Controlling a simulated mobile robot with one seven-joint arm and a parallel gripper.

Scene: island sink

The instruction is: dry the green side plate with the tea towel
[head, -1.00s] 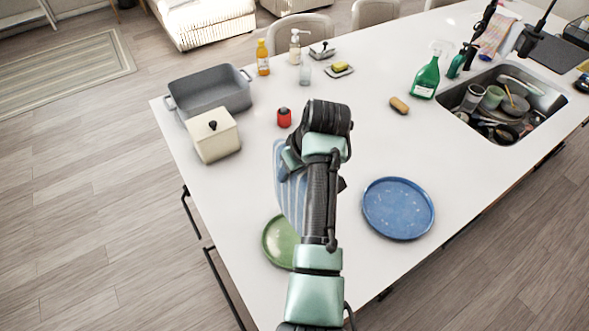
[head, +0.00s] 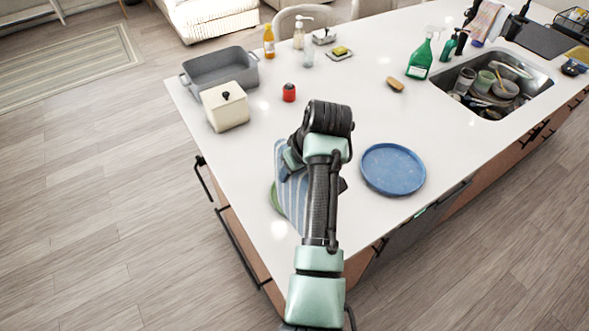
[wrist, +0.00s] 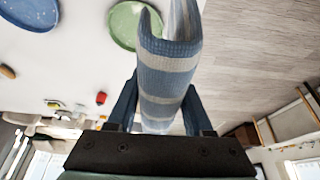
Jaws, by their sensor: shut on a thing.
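My gripper (head: 290,162) is shut on the blue-and-cream striped tea towel (head: 293,197), which hangs down from it. In the wrist view the towel (wrist: 166,75) is bunched between the two fingers (wrist: 160,100). The green side plate (head: 275,198) lies on the white counter, mostly hidden behind the towel in the head view. More of the green plate (wrist: 124,24) shows in the wrist view, where the towel overlaps its right side. I cannot tell whether the towel touches it. Whether the plate is wet cannot be made out.
A larger blue plate (head: 393,169) lies to the right on the counter (head: 345,85). A cream lidded box (head: 226,107), grey roasting pan (head: 222,71) and small red item (head: 289,92) stand farther back. The sink (head: 493,87) with dishes is at upper right. The counter's near edge is close.

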